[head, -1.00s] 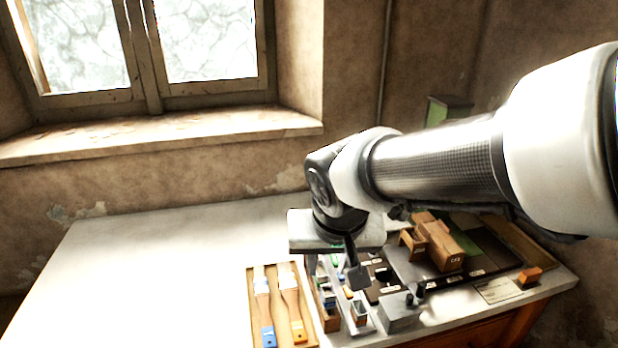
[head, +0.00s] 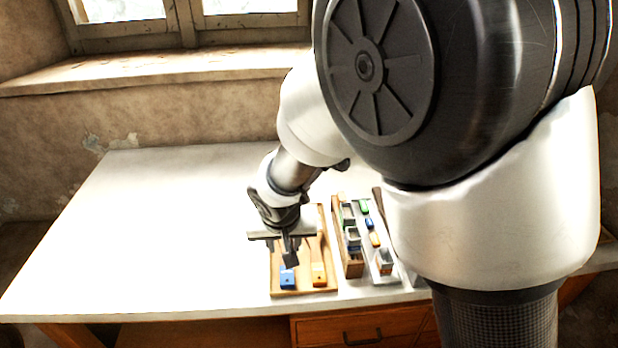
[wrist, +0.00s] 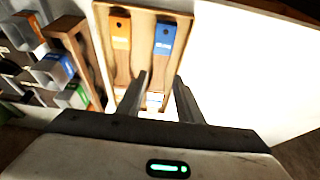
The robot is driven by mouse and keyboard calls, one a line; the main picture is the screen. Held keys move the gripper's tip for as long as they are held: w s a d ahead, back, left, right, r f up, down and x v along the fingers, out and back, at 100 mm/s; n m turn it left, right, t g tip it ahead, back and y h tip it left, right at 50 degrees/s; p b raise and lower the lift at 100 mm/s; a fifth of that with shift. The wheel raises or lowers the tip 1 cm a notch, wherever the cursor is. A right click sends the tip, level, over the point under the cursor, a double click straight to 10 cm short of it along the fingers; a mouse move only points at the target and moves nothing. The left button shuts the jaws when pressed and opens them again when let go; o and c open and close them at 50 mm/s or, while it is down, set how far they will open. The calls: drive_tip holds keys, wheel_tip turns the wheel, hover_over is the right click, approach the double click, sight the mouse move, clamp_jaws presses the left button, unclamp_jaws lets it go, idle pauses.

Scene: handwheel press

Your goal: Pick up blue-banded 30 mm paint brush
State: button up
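The blue-banded paint brush (wrist: 161,57) lies on a shallow wooden tray (wrist: 186,25) in the wrist view, its blue end away from my gripper. In the head view its blue end (head: 287,279) shows just below my gripper, which hides the rest. An orange-banded brush (head: 318,273) lies beside it in the same tray; it also shows in the wrist view (wrist: 121,45). My gripper (wrist: 158,88) is open, its two fingers apart over the bristle end of the blue-banded brush. I see nothing held between the fingers. The height of the fingers above the brush is hard to tell.
A wooden rack (head: 347,250) with small boxes and blocks stands right of the tray. A grey holder (head: 384,262) with coloured pieces is beyond it. The white tabletop (head: 150,240) left of the tray is clear. My own arm hides the table's right part.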

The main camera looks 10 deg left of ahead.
drive_tip(key=x, duration=0.5)
drive_tip(key=shift+w+f+b, duration=0.2)
drive_tip(key=shift+f+b, duration=0.15)
drive_tip(key=shift+b, duration=0.05)
clamp_jaws()
